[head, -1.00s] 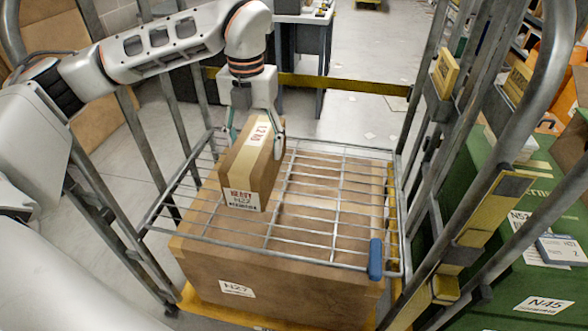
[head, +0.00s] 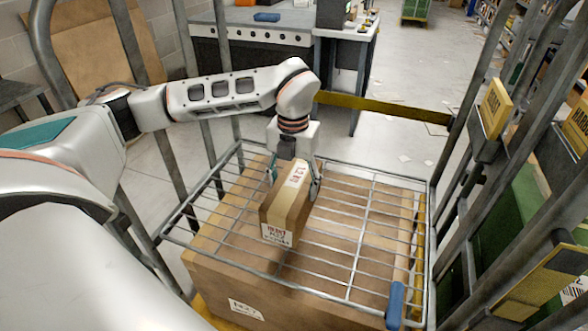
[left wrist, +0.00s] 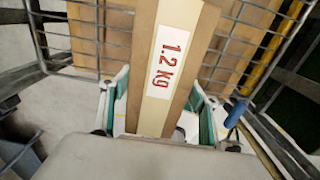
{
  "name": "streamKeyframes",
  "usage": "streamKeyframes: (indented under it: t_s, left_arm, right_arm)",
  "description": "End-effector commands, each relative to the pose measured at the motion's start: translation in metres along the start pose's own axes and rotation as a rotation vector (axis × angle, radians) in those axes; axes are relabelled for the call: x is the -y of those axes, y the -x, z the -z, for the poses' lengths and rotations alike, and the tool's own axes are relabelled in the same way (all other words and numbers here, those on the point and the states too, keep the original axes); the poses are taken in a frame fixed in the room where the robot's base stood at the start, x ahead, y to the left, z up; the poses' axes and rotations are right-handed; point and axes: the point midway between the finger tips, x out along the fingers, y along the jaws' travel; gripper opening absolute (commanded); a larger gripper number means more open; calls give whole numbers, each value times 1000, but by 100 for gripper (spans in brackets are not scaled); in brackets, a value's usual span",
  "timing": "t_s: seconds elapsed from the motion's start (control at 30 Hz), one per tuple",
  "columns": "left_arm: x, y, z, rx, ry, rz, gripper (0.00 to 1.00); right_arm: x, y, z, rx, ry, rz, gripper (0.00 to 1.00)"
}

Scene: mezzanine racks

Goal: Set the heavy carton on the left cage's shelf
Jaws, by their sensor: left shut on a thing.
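The heavy carton (head: 288,215) is a small brown box with a tan tape strip and a white label. My left gripper (head: 293,180) is shut on it from above, a finger on each side. In the left wrist view the carton's top (left wrist: 172,60) reads "1.2 kg" between the green-padded fingers (left wrist: 158,118). The carton is upright at the wire shelf (head: 345,280) of the cage; whether its base touches the wires I cannot tell. My right gripper is not in view.
A large brown carton (head: 232,268) sits below the wire shelf. Cage posts stand on both sides, with a yellow bar (head: 385,106) behind. A blue clip (head: 395,305) is on the shelf's front right. Wire shelf right of the carton is clear. A grey desk (head: 250,35) stands beyond.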

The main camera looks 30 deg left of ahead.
Motion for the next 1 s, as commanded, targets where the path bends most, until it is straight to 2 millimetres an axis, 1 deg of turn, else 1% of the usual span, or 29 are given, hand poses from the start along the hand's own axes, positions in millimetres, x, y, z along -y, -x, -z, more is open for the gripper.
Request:
streamKeyframes:
  t_s: [0.03, 0.1, 0.2, 0.3, 0.57, 0.67, 0.83, 0.9, 1.0]
  left_arm:
    - [1, -10, 0, 0, -1, 3, 5]
    - [1, -23, 0, 0, -1, 3, 5]
    - [1, -38, -1, 2, 0, 3, 5]
    - [1, -49, -1, 3, 0, 4, 5]
    - [1, -61, -2, 4, 0, 4, 5]
    - [1, -71, -1, 3, 0, 3, 5]
    - [1, -93, 0, 1, -1, 3, 5]
    - [1, -98, -1, 3, -1, 4, 5]
    - [1, -99, -2, 6, -1, 4, 5]
  right_arm:
    - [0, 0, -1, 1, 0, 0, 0]
    - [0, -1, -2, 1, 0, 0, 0]
    - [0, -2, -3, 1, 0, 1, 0]
    - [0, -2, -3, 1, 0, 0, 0]
    - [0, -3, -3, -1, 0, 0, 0]
    - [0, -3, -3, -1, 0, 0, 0]
    - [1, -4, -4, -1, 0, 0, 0]
    - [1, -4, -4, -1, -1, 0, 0]
    - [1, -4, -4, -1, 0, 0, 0]
